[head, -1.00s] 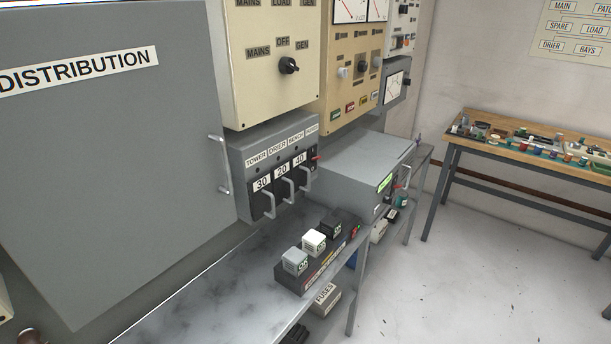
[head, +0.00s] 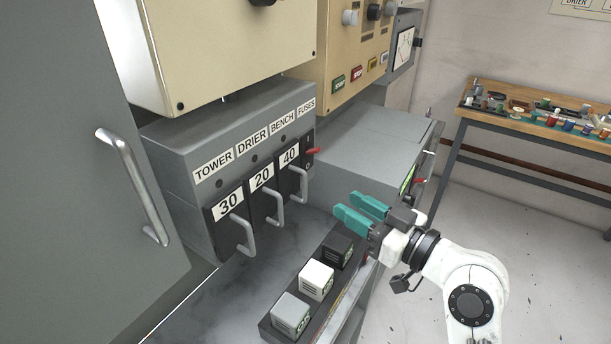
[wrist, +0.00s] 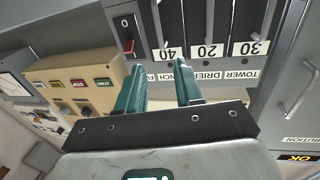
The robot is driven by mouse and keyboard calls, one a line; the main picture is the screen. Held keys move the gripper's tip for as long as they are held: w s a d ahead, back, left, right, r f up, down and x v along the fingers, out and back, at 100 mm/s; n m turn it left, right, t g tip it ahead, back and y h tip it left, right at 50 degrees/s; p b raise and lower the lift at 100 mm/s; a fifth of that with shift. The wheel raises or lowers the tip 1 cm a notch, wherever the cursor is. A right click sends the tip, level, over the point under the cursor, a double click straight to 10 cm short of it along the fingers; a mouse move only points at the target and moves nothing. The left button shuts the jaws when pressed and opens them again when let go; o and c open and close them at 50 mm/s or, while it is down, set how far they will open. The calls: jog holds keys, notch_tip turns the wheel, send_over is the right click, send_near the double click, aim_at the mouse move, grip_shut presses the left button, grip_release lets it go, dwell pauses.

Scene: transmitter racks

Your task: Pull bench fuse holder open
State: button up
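The grey fuse box (head: 222,148) carries labels TOWER, DRIER, BENCH and FUSES. Its bench fuse holder (head: 290,160), marked 40, is the rightmost of three black holders with metal handles and looks seated like its neighbours. In the wrist view the bench holder (wrist: 171,30) appears upside down beyond my fingers. My gripper (head: 357,207) has teal fingers, parted and empty, and is to the right of the bench handle and apart from it. It also shows in the wrist view (wrist: 160,84).
The drier holder (head: 265,187) and tower holder (head: 231,214) stand left of it. A red-tipped switch (head: 312,151) is just right of the bench holder. Below, a black strip with relay blocks (head: 316,280) lies on the bench. A cabinet door handle (head: 133,185) juts out at left.

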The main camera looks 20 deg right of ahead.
aim_at(276, 170)
jog(key=p+x, duration=0.2)
jog(key=x, duration=0.8)
jog(key=shift+w, duration=0.2)
jog(key=shift+a, duration=0.15)
grip_shut()
dwell(1.0)
